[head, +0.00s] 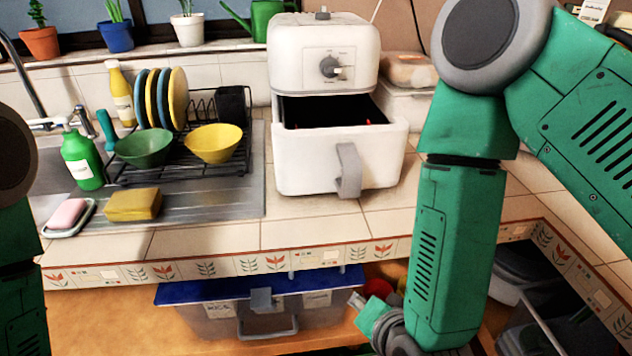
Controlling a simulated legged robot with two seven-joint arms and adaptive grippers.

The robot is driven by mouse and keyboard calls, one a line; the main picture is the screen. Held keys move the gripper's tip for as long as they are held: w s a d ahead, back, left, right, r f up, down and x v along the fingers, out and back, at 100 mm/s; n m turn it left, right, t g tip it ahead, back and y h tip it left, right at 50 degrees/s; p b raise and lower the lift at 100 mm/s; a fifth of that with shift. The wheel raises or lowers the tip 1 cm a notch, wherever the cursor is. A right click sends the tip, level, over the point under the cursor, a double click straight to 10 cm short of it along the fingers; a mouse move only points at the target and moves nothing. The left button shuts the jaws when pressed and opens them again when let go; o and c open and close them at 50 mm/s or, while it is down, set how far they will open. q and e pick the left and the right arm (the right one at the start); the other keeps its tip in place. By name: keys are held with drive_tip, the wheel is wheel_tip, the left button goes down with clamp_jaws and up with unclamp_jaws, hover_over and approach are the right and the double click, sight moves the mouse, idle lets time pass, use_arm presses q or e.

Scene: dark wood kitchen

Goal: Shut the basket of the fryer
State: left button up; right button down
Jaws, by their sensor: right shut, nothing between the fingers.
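The white fryer (325,50) stands on the tiled counter, with a dial on its front. Its basket (310,160) is pulled out toward me, and the dark inside shows. The grey basket handle (348,172) faces forward. My right gripper (357,299) is shut and empty, low in front of the counter edge. It is below the basket, apart from it, and partly hidden by my right forearm. Only part of my left arm shows at the left edge; its gripper is out of view.
A dish rack (190,165) with plates and two bowls stands left of the fryer, with a sponge (133,204) in front. White containers (408,102) sit behind right. A blue-lidded box (250,315) is below the counter. The counter in front of the basket is clear.

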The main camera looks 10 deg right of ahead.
sight(313, 166)
drive_tip(key=w+a+r+m+t+h+b, duration=0.1)
drive_tip(key=w+a+r+m+t, duration=0.15)
drive_tip(key=r+m+t, duration=0.4)
drive_tip(key=w+a+r+m+t+h+b, duration=0.1)
drive_tip(key=a+r+m, duration=0.25)
drive_tip(key=r, duration=0.65)
drive_tip(key=w, duration=0.2)
drive_tip(key=w+p, duration=0.2)
drive_tip(key=w, duration=0.1)
drive_tip(key=shift+w+d+r, duration=0.25)
drive_tip(key=shift+w+d, duration=0.05)
drive_tip(key=w, duration=0.7)
drive_tip(key=shift+f, duration=0.1)
drive_tip(key=shift+w+a, duration=0.2)
drive_tip(key=shift+w, duration=0.3)
use_arm(q)
drive_tip(key=shift+a+f, duration=0.1)
drive_tip(key=shift+f, duration=0.5)
use_arm(e)
drive_tip(key=shift+d, duration=0.2)
use_arm(q)
drive_tip(key=shift+d, duration=0.2)
use_arm(e)
drive_tip(key=shift+w+d, duration=0.1)
drive_tip(key=shift+d, duration=0.1)
